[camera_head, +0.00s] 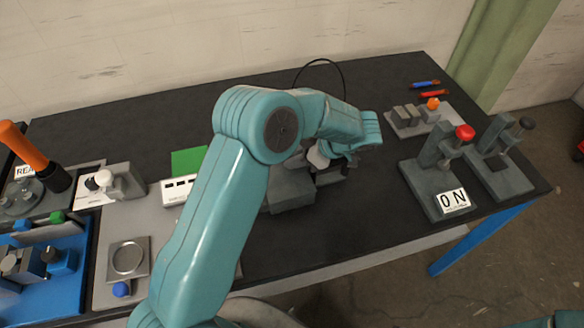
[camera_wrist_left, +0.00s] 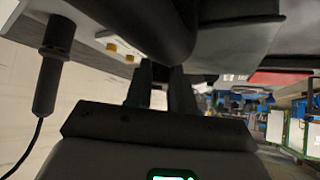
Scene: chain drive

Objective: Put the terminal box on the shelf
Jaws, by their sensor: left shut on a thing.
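My left arm reaches across the bench from the left in the head view. My left gripper (camera_head: 345,163) is low over the middle of the bench, partly hidden by its own wrist. In the left wrist view, the two dark fingers (camera_wrist_left: 165,88) are shut on a dark thing (camera_wrist_left: 150,25) that fills the top of the picture. I cannot tell for sure whether this is the terminal box. A grey block (camera_head: 290,197) is just left of the gripper in the head view, partly covered by the arm. I cannot make out a shelf. My right gripper is not in view.
A white unit (camera_head: 177,190), a round dish (camera_head: 127,258) and a blue tray (camera_head: 62,300) are at the left. The back middle is mostly clear.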

